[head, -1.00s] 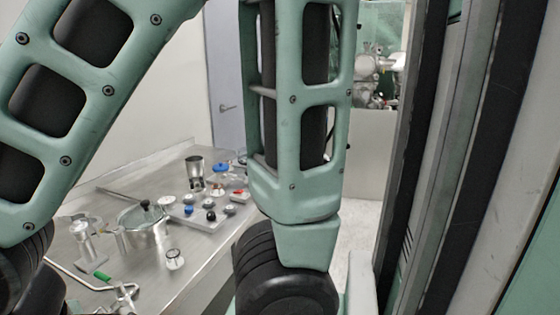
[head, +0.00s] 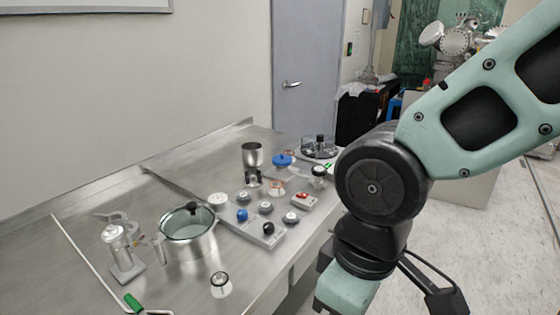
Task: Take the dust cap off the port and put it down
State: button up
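Part of a metal vacuum chamber (head: 457,42) with round flanges shows far off at the top right, partly behind my arm. A pale round disc (head: 432,34) faces out on its left side. I cannot tell whether this disc is the dust cap or a bare flange, and I see no cap clearly. My arm bends at a dark joint in the right half of the head view. A dark angular piece (head: 446,303) at the lower edge may belong to my gripper. Its fingertips and anything between them cannot be made out.
A steel bench (head: 120,205) on the left holds a lidded pot (head: 188,240), a grey panel with knobs (head: 262,238), a dark-topped grinder (head: 253,158) and a green-handled rod (head: 133,302). Dark cases (head: 362,115) stand beyond it. Pale floor (head: 500,240) is open at the right.

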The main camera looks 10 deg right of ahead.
aim_at(282, 159)
jog(key=i+l+z, duration=0.2)
jog(key=i, duration=0.3)
jog(key=i+z, duration=0.15)
jog(key=i, duration=0.4)
